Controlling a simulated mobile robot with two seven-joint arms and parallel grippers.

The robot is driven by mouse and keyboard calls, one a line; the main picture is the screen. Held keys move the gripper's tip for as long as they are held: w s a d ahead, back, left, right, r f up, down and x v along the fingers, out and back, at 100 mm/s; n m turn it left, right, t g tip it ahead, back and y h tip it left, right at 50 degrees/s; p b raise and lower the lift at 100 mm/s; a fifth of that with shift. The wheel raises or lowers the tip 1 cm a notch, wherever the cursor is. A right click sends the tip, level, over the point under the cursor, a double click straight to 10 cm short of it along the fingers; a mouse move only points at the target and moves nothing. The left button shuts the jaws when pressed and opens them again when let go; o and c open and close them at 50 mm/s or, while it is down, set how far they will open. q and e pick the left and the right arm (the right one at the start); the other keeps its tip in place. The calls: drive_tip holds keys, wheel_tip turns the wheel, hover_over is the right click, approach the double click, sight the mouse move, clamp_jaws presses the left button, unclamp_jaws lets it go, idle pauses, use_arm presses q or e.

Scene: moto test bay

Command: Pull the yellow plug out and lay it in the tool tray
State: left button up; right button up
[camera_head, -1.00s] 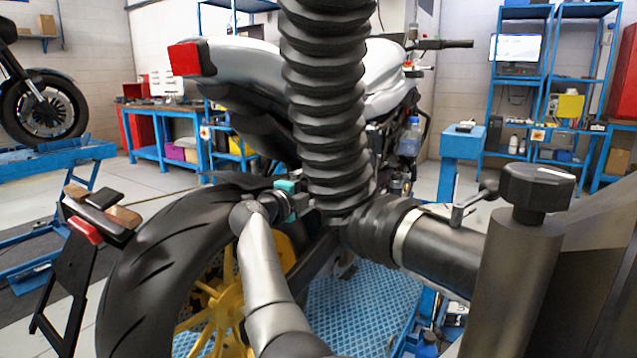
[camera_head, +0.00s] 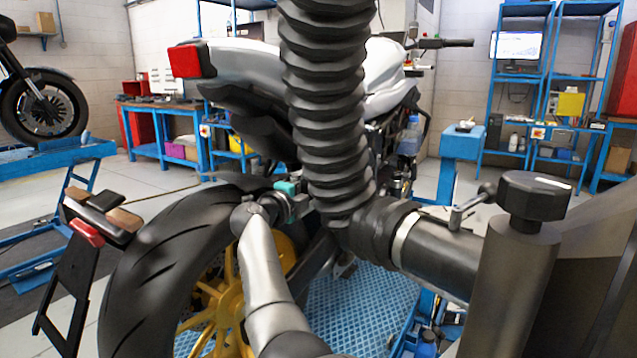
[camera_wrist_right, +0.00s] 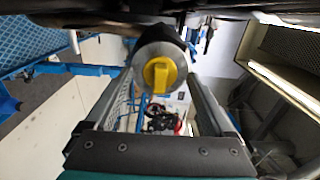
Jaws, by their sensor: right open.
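The yellow plug (camera_wrist_right: 160,75) shows in the right wrist view as a yellow grip on a round grey metal fitting, seen end-on. My right gripper (camera_wrist_right: 160,82) is open, with one finger on each side of the plug and gaps between. In the head view my grey right arm rises from the bottom centre, and its teal wrist part (camera_head: 286,188) is beside the rear wheel. The fingers and the plug cannot be made out there. My left gripper is not in view. I cannot identify the tool tray in either view.
The motorcycle's rear tyre (camera_head: 150,265) and yellow wheel (camera_head: 215,305) stand close to my arm. A red tail light (camera_head: 186,61) is above. A blue stand (camera_head: 462,145) with small things on top is at the right. Blue shelves (camera_head: 560,100) are behind it.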

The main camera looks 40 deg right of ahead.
sight(315, 186)
idle(0.3)
clamp_jaws()
idle(0.6)
drive_tip(key=shift+a, duration=0.1)
drive_tip(key=shift+p+v, duration=1.1)
drive_tip(key=shift+v, duration=0.3)
drive_tip(key=shift+p+v, duration=0.85)
drive_tip(key=shift+v, duration=0.7)
